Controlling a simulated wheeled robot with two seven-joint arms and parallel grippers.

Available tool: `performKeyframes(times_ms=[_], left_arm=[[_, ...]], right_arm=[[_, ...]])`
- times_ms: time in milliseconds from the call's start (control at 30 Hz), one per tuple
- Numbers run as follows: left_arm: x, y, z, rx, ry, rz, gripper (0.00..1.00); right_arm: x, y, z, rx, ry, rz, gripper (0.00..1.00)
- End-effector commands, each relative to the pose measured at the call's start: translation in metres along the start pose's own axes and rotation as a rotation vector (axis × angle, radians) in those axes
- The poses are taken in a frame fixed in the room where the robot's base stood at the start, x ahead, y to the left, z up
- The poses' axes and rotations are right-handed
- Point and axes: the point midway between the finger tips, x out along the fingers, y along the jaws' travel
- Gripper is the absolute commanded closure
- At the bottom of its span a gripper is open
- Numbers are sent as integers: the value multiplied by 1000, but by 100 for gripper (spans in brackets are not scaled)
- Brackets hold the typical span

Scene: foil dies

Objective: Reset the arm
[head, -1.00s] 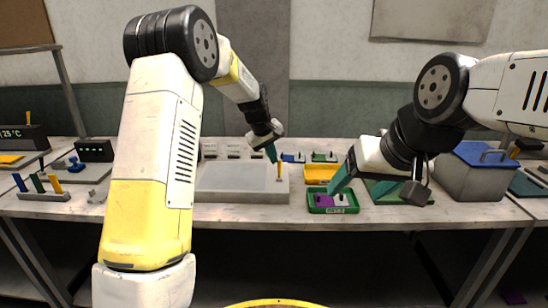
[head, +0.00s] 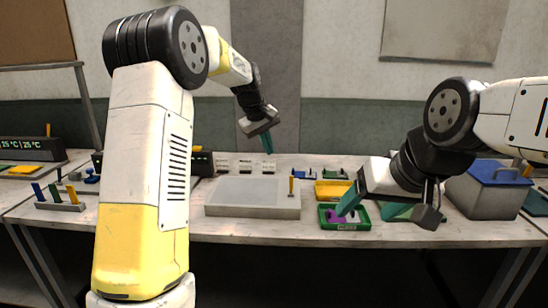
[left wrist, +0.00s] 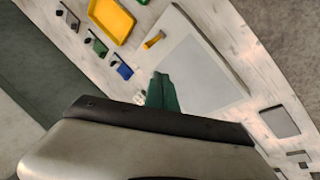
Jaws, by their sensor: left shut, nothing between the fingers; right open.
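My left gripper (head: 267,143) is raised above the back of the bench, near the grey flat plate (head: 250,198). Its green fingers are together and empty; they also show in the left wrist view (left wrist: 162,92). My right gripper (head: 372,208) is low over the green tray (head: 345,224), its green fingers apart. Whether the right fingers touch anything is unclear.
A yellow tray (head: 333,191) stands behind the green tray. A grey box with blue lid (head: 487,190) is at the right. A rack with coloured handles (head: 60,202) is at the left.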

Motion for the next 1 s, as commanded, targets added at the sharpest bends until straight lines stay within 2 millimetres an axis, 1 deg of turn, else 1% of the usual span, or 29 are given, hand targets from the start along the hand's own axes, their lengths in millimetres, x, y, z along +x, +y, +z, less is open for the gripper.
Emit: performKeyframes(times_ms=[367, 467, 567, 600, 667, 700, 767, 800, 867, 900, 967, 1000], left_arm=[[-3, 0, 0, 1, 0, 0, 100], [-16, -5, 5, 15, 6, 5, 100], [-45, -18, 18, 53, 20, 15, 100], [-60, -25, 27, 76, 27, 20, 100], [-82, -38, 43, 114, 38, 26, 100], [-98, -48, 55, 143, 46, 31, 100], [-117, -63, 75, 185, 59, 36, 100], [-128, -73, 88, 214, 68, 39, 100], [-144, -89, 108, 258, 83, 42, 100], [-153, -100, 123, 287, 93, 43, 100], [-164, -116, 146, 333, 108, 43, 100], [-170, -127, 161, 363, 118, 43, 100]], right_arm=[[0, 0, 0, 0, 0, 0, 28], [0, 0, 0, 0, 0, 0, 28], [0, 0, 0, 0, 0, 0, 28], [0, 0, 0, 0, 0, 0, 28], [0, 0, 0, 0, 0, 0, 28], [0, 0, 0, 0, 0, 0, 28], [0, 0, 0, 0, 0, 0, 28], [0, 0, 0, 0, 0, 0, 28], [0, 0, 0, 0, 0, 0, 28], [0, 0, 0, 0, 0, 0, 28], [0, 0, 0, 0, 0, 0, 28], [0, 0, 0, 0, 0, 0, 28]])
